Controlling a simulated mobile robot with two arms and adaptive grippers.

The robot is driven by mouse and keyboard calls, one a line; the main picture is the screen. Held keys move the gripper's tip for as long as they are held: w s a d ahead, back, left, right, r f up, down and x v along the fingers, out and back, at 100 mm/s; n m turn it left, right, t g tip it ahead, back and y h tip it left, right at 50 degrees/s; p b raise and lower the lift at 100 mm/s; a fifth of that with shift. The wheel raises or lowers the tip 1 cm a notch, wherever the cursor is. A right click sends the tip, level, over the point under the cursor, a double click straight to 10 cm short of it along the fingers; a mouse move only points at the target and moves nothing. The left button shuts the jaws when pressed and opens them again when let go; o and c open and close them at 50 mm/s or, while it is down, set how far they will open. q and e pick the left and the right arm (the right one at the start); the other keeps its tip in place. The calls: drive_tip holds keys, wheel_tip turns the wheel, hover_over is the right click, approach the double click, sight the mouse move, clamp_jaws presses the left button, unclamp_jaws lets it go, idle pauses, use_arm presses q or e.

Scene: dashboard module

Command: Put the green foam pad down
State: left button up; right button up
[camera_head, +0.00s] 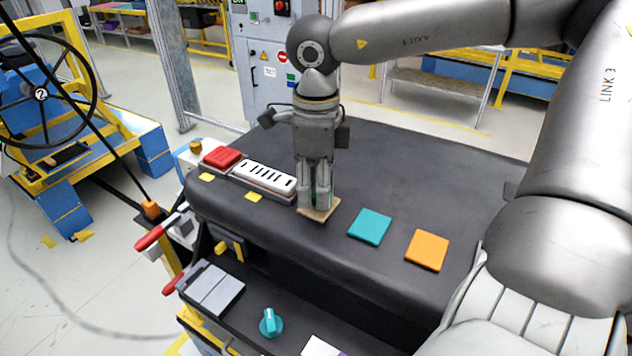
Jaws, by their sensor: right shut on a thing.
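My right gripper (316,195) points straight down over the dark dashboard top (265,220). It is shut on a green piece (318,199), most likely the green foam pad, of which only a narrow strip shows between the fingers. The rest of it is hidden by the fingers. A tan square (321,213) lies on the dashboard right under the fingertips. I cannot tell whether the green piece touches it. My left gripper is not in view.
A teal square (370,227) and an orange square (427,250) lie right of the gripper. A white slotted panel (264,177) and a red block (222,158) sit to its left. A teal knob (271,323) is on the lower shelf. The dashboard behind is clear.

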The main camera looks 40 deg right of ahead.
drive_tip(key=shift+f, duration=0.4)
drive_tip(key=shift+a, duration=0.1)
drive_tip(key=o, duration=0.7)
drive_tip(key=shift+r, duration=0.1)
drive_tip(key=shift+r, duration=0.15)
wheel_tip(320, 180, up, 12)
drive_tip(key=shift+f+b, duration=0.15)
drive_tip(key=shift+b, duration=0.75)
